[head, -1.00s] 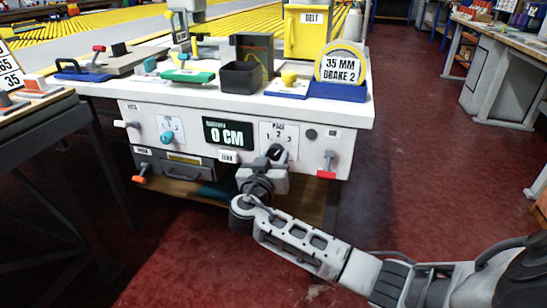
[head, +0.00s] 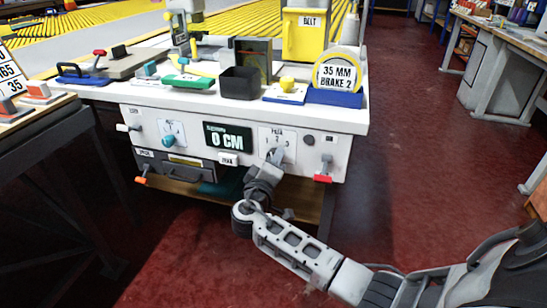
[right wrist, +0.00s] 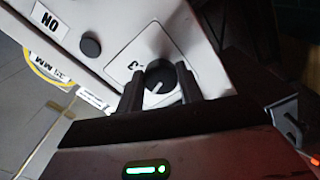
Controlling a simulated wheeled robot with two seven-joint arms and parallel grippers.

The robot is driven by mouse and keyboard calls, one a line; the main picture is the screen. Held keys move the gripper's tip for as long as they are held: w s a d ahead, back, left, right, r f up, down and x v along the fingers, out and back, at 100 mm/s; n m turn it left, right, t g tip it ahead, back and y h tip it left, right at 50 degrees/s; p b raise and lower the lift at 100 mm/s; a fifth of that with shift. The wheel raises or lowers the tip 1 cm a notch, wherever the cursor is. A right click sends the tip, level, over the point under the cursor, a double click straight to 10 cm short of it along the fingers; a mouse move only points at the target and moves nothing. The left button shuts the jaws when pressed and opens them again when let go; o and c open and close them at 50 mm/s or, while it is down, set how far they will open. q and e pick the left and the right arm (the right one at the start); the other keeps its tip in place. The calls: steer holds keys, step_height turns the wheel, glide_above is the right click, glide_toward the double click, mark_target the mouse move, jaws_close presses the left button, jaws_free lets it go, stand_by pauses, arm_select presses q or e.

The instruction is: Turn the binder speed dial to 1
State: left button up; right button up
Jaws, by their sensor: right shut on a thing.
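The dial plate (head: 285,137), marked 1, 2 and 3, is on the machine's white front panel, right of the "0 CM" display. My right gripper (head: 275,156) is at this plate and hides most of the knob in the head view. In the right wrist view the black round dial knob (right wrist: 159,75) sits between the two dark fingers of the same gripper (right wrist: 158,82), which is shut on it. A short white pointer mark shows on the knob; I cannot tell which number it points to. My left gripper is not in view.
The "0 CM" display (head: 228,137), a teal knob (head: 171,139) and a red-handled lever (head: 323,178) share the panel. A black round button (right wrist: 90,46) is near the dial. A black bin (head: 240,83) stands on the tabletop. Red floor is open to the right.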

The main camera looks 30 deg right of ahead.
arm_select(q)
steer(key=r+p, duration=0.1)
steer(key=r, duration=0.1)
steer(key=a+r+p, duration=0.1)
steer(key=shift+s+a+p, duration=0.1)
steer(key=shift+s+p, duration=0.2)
arm_select(e)
steer(key=n, duration=0.5)
steer(key=shift+n, duration=0.3)
steer(key=o, duration=1)
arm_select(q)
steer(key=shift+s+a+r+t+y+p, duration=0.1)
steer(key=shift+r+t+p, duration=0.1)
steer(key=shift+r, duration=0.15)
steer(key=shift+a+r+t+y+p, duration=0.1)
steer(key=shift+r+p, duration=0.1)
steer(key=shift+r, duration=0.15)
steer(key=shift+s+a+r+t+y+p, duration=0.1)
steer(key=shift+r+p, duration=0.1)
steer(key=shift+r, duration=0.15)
arm_select(e)
steer(key=v, duration=1.6)
